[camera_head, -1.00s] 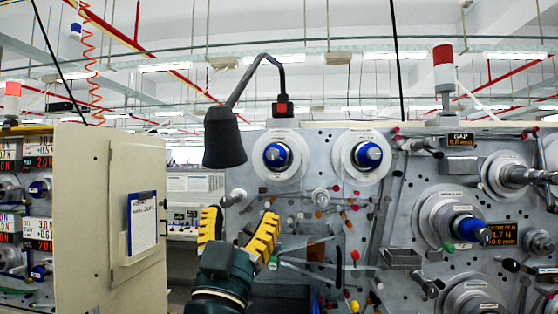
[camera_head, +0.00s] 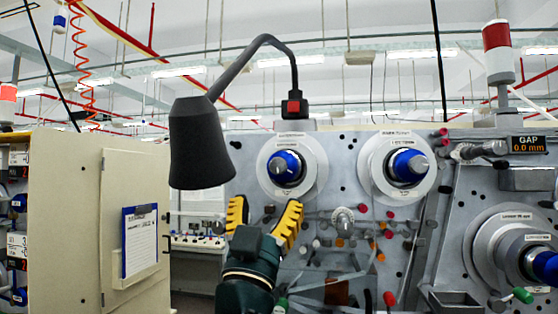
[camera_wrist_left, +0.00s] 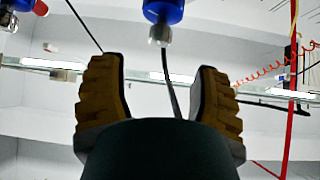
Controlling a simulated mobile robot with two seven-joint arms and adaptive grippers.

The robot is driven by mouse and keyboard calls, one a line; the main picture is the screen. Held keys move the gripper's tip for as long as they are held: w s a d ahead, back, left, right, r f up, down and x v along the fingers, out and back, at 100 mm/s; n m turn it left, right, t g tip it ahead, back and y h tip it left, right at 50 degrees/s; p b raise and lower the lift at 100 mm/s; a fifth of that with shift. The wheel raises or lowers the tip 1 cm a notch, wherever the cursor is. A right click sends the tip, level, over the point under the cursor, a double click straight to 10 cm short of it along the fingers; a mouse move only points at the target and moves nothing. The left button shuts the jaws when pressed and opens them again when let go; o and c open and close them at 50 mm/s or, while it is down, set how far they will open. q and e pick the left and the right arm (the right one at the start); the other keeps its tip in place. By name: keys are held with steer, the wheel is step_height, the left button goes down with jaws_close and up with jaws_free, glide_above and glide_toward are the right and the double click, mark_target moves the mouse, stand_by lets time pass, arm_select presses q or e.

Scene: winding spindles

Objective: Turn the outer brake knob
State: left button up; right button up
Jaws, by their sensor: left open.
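Two blue knobs with metal ends stand out from pale round discs at the top of the grey panel: a left knob (camera_head: 287,168) and a right knob (camera_head: 407,166). Their labels are too small to read, so I cannot tell which is the outer brake knob. My left gripper (camera_head: 264,214), with yellow ribbed fingers, is open and empty, below and slightly left of the left knob in the head view. In the left wrist view, a blue knob (camera_wrist_left: 163,10) shows at the top edge, beyond the open fingers (camera_wrist_left: 155,70) and apart from them. My right gripper is not in view.
A black lamp (camera_head: 200,140) on a bent arm hangs left of the left knob, above my gripper. Several coloured pegs stud the panel below the knobs. A larger spindle (camera_head: 520,250) projects at right. A beige cabinet (camera_head: 75,230) with a clipboard stands at left.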

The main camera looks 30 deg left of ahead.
mark_target(277, 172)
arm_select(q)
steer(key=p+x, duration=0.3)
steer(key=x, duration=0.7)
steer(key=shift+w, duration=0.2)
jaws_close()
